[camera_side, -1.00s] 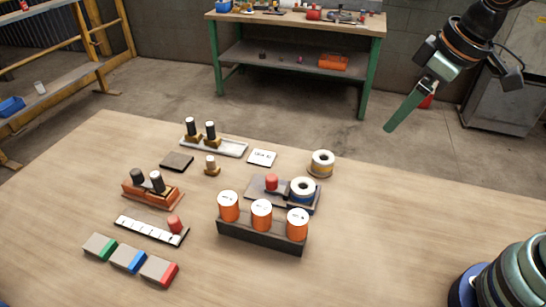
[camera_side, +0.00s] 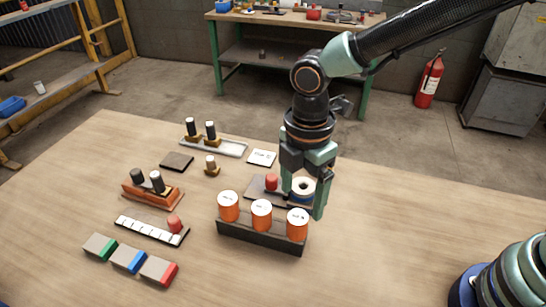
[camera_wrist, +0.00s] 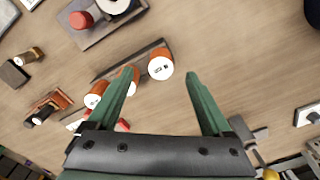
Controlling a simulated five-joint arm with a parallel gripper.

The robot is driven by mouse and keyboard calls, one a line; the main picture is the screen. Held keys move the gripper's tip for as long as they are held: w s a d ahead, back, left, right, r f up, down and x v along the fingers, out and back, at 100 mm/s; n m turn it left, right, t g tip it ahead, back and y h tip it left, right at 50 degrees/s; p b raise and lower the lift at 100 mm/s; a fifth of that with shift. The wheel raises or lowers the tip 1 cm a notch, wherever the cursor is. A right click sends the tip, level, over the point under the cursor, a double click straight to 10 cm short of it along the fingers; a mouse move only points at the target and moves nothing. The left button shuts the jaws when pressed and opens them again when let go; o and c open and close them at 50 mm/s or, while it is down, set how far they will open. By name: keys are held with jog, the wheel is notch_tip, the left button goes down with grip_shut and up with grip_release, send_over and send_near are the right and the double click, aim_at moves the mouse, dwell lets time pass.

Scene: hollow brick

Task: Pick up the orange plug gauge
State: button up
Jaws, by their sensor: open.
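Three orange plug gauges with white marked tops stand upright in a dark rack (camera_side: 258,236): a left one (camera_side: 228,208), a middle one (camera_side: 261,216) and a right one (camera_side: 297,226). My gripper (camera_side: 302,204) is open, pointing down above and behind the right gauge in the side view. In the wrist view my gripper (camera_wrist: 161,74) has the gauge at one end of the rack (camera_wrist: 159,53) between its fingertips in the picture. I cannot tell the height gap. The left finger partly hides the middle gauge (camera_wrist: 134,74). The third gauge (camera_wrist: 95,92) shows left of that finger.
An orange-brown block (camera_side: 153,196) with dark pins and a white strip (camera_side: 150,230) lie to the left.

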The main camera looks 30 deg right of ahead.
aim_at(298, 217)
jog(key=f, duration=0.8)
jog(key=shift+s+a, duration=0.15)
jog(key=shift+a, duration=0.1)
grip_shut()
jog(key=shift+r, duration=0.1)
